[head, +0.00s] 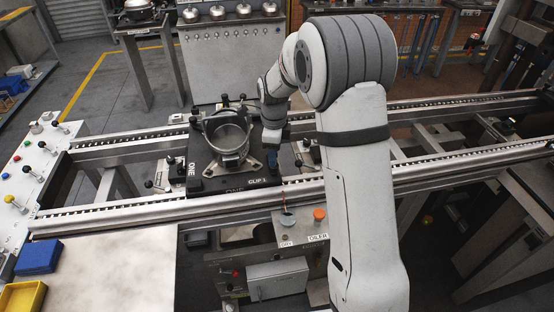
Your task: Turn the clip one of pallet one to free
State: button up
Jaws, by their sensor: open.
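Pallet one (208,184) is a black plate marked ONE on the conveyor rails, left of centre in the head view. A round grey metal housing (228,138) sits on it. Several dark clips stand around the housing. The CLIP 1 label (264,182) is at the plate's front right corner, with clip one (272,160), a small dark piece, just behind it. My gripper (272,144) points down right above this clip at the pallet's right side. It is open; its fingertips are small and partly merge with the clip, so I cannot tell whether they touch it.
Conveyor rails (120,207) run left to right beneath the pallet. A panel with coloured knobs (38,158) stands at the left, near blue (38,257) and yellow (22,297) bins. My arm covers the centre right.

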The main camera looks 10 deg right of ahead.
jog(key=shift+r, duration=1.75)
jog(key=shift+s+d+r, duration=0.1)
jog(key=shift+s+r, duration=0.05)
jog(key=shift+r, duration=0.1)
jog(key=s+d+r+n+t, duration=0.1)
jog(key=s+d+r+n, duration=0.3)
jog(key=s+r+n, duration=0.65)
jog(key=s+d+f+n+t, duration=0.1)
jog(key=s+n, duration=0.4)
jog(key=s, duration=0.4)
jog(key=s+d+n, duration=0.2)
jog(key=s+n, duration=0.3)
jog(key=s, duration=0.4)
jog(key=shift+d+f+t, duration=0.3)
jog(key=shift+f+t, duration=0.05)
jog(key=shift+t, duration=0.05)
jog(key=shift+n, duration=0.25)
